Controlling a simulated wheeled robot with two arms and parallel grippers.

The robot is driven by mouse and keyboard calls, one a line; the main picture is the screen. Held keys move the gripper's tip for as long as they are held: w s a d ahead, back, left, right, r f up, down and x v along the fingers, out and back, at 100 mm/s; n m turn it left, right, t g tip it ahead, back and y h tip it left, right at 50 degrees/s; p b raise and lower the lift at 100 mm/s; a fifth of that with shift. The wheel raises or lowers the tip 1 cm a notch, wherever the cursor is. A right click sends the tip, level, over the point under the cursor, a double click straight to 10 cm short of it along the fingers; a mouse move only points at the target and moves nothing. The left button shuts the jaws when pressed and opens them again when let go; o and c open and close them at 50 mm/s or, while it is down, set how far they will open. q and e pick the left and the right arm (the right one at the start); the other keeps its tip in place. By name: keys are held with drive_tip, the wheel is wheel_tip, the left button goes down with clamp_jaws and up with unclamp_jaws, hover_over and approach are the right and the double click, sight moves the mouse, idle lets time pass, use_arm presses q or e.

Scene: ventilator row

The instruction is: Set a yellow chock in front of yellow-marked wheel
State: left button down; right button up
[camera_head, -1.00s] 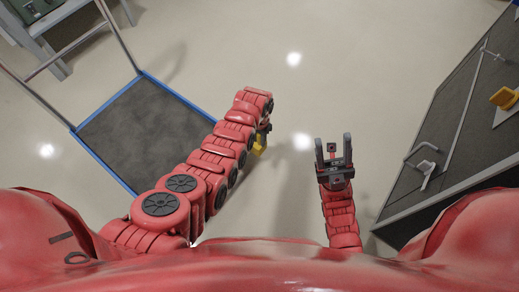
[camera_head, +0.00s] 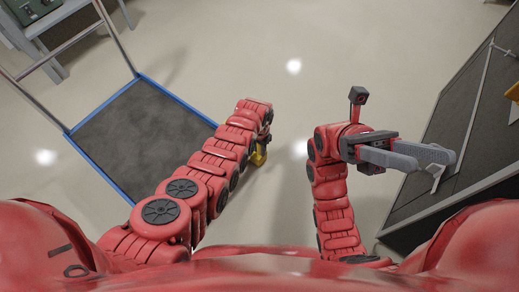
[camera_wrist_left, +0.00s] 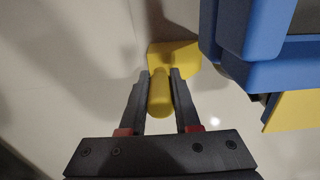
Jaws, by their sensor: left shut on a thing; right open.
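The yellow chock (camera_wrist_left: 172,62) is in the jaws of my left gripper (camera_wrist_left: 160,75), which is shut on its rounded handle. In the head view the chock (camera_head: 258,155) shows as a small yellow patch beside the trolley's right corner, with my left gripper (camera_head: 264,142) largely hidden by its arm. The blue-edged trolley (camera_wrist_left: 270,70) is close to the right of the chock in the left wrist view. A flat yellow patch (camera_wrist_left: 295,112) shows below its edge; I cannot tell if it marks a wheel. My right gripper (camera_head: 432,158) is open and empty.
The trolley (camera_head: 180,93) has a dark deck and a metal push handle (camera_head: 62,48). A grey table stands at the top left.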

use_arm(q)
drive_tip(key=c, duration=0.6)
unclamp_jaws()
